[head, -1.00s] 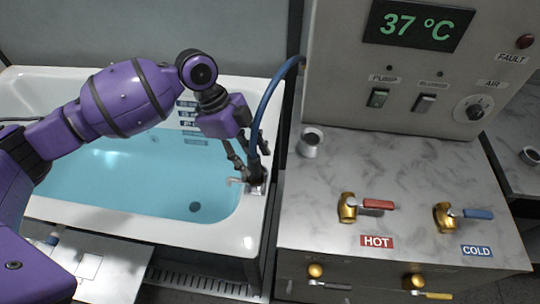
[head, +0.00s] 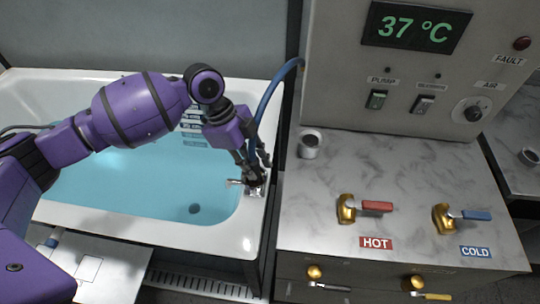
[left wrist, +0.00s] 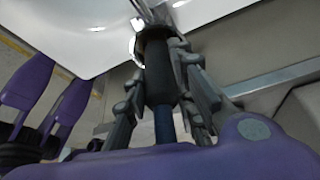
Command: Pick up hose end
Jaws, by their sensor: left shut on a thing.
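The blue hose (head: 268,98) comes out of the control panel's side and bends down to the tub's right rim. Its black end (left wrist: 160,80) sits at a metal fitting by the rim in the left wrist view. My left gripper (head: 256,168) is at that end, with its fingers (left wrist: 167,72) on both sides of the black part, shut on it. The hose end appears to be still at the fitting (head: 252,186); the fingers partly hide the joint. My right gripper is not in view.
The bathtub (head: 228,240) holds blue water. To its right stands a marble-topped counter (head: 390,165) with a hot valve (head: 364,207), a cold valve (head: 460,216) and a small white cup (head: 310,143). A panel (head: 400,80) rises behind.

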